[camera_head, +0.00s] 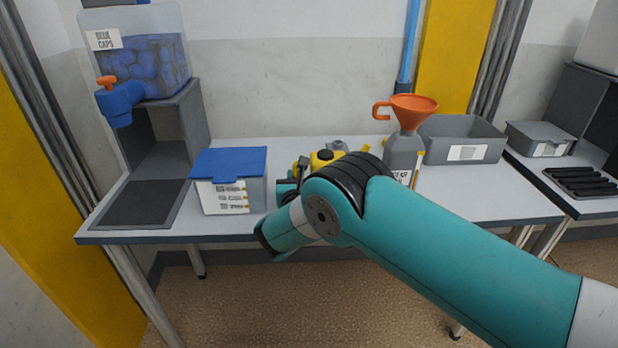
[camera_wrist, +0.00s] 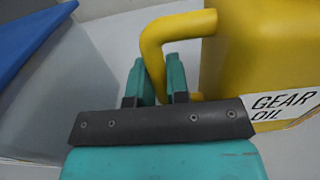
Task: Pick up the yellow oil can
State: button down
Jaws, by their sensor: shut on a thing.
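The yellow oil can (camera_wrist: 265,50) fills the right side of the wrist view. Its label reads "GEAR OIL", and a bent yellow handle (camera_wrist: 172,28) sticks out on its left. My gripper (camera_wrist: 158,78) is shut on this handle, with one teal finger on each side of it. In the head view only the top of the yellow oil can (camera_head: 325,157) shows, with a dark cap; my arm hides the rest. I cannot tell whether the can rests on the table or is lifted.
A grey bottle (camera_head: 402,157) with an orange funnel (camera_head: 413,110) and a grey bin (camera_head: 430,147) stand to the right. A blue-caps dispenser (camera_head: 160,70) stands at the left. The table's right front (camera_head: 500,200) is clear.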

aim_at(295, 166)
jog(key=shift+r, duration=0.95)
notch_tip(295, 166, up, 2)
jog(key=shift+r+b, duration=0.1)
jog(key=shift+b, duration=0.2)
jog(key=s, duration=0.4)
jog(key=s+b, duration=0.1)
jog(key=s, duration=0.3)
jog(key=s+b, duration=0.1)
jog(key=s, duration=0.3)
jog(key=shift+s+a+f, duration=0.1)
jog(key=shift+a+f, duration=0.05)
jog(key=shift+f, duration=0.25)
jog(key=s+b, duration=0.5)
jog(key=b, duration=0.3)
jog(key=shift+s+r, duration=0.15)
jog(key=shift+s, duration=0.25)
